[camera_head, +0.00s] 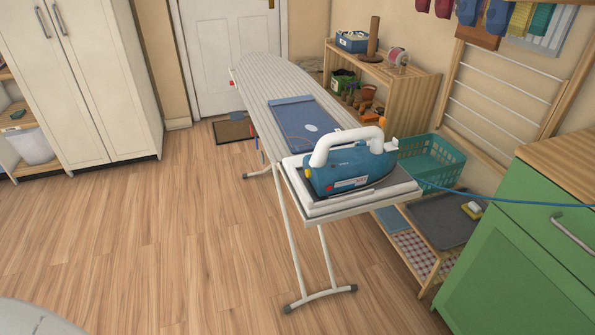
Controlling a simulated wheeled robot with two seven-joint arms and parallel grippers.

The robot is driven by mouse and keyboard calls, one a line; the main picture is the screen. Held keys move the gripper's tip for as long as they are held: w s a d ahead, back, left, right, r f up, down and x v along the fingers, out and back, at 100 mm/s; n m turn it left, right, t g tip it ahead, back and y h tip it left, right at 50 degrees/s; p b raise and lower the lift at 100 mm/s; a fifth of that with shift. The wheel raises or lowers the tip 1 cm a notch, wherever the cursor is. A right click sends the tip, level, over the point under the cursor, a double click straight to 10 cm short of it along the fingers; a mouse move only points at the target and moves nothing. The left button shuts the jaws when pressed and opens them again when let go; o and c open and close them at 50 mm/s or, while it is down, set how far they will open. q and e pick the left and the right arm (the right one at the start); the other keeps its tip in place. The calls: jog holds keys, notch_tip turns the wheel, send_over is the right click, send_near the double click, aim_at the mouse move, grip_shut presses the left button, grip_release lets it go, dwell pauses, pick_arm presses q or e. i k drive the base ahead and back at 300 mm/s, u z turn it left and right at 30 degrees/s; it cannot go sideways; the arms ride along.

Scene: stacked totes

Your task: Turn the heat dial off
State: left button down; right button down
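A blue iron (347,173) with a thick white handle (345,140) rests on the near end of a long ironing board (262,75). It sits on a light-edged rest with a dark pad. Small red marks show low on the iron's side, and a small orange spot shows near its right end. I cannot make out which of these, if any, is the heat dial, nor its setting. A blue cord (500,200) runs from the iron to the right. Neither of my grippers is in view.
A folded blue cloth (303,121) lies on the board. A teal basket (432,162) and low wooden shelf (408,245) stand right of the board, beside a green cabinet (525,270). A wooden shelf unit (420,90) stands behind. The wood floor (150,230) at left is clear.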

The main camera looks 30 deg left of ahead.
aim_at(359, 143)
jog(key=u, duration=0.6)
jog(key=i, duration=0.5)
jog(key=z, duration=0.75)
jog(key=i, duration=0.4)
jog(key=z, duration=1.15)
jog(key=k, duration=0.8)
jog(key=u, duration=1.25)
